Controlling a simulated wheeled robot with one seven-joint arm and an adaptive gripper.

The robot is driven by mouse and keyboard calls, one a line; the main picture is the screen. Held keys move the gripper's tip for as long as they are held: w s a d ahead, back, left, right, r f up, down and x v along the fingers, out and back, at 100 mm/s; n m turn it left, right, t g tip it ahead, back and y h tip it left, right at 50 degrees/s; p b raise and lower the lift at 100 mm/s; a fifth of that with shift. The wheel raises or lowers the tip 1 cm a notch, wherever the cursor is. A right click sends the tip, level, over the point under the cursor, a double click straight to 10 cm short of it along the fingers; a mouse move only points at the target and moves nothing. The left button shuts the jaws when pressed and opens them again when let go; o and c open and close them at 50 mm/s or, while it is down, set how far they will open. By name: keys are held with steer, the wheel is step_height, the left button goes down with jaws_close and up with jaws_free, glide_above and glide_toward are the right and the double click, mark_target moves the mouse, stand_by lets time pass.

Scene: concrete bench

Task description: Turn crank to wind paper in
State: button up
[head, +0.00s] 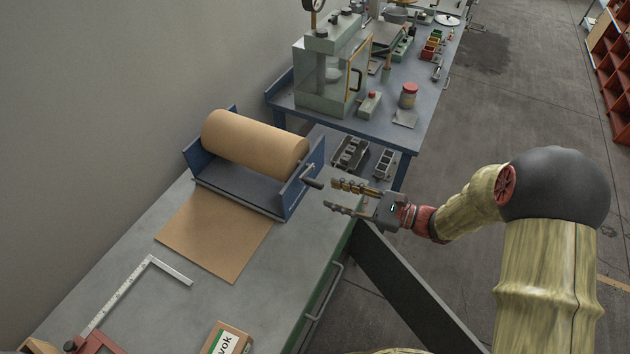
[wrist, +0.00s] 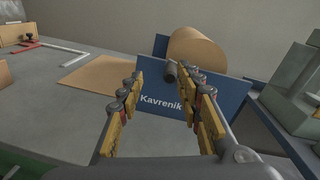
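The brown paper roll (head: 255,143) lies in a blue dispenser (head: 297,192) on the bench; the wrist view also shows the roll (wrist: 195,50). A sheet of paper (head: 215,235) hangs out of its front onto the bench top. The crank, with a dark handle (head: 313,183), sticks out from the dispenser's right end plate. My gripper (head: 330,195) is open and empty, just right of the handle, fingers pointing at it. In the wrist view, the handle (wrist: 170,70) shows between the fingertips, nearer the right one. I cannot tell whether they touch.
A metal square (head: 130,286) and a cardboard box (head: 228,340) lie on the near bench. A second blue bench behind carries a press cabinet (head: 330,75) and a red-lidded jar (head: 408,95).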

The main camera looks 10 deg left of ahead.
mark_target(315, 184)
steer(key=shift+m+t, duration=0.6)
steer(key=shift+m, duration=0.1)
steer(key=w+a, duration=0.1)
steer(key=a, duration=0.1)
steer(key=w+a+b, duration=0.1)
steer(key=a, duration=0.1)
steer(key=w+a+f+b, duration=0.1)
steer(key=w+a, duration=0.1)
steer(key=shift+a+f, duration=0.1)
steer(key=shift+a, duration=0.25)
steer(key=shift+c, duration=0.5)
steer(key=c, duration=0.8)
jaws_close()
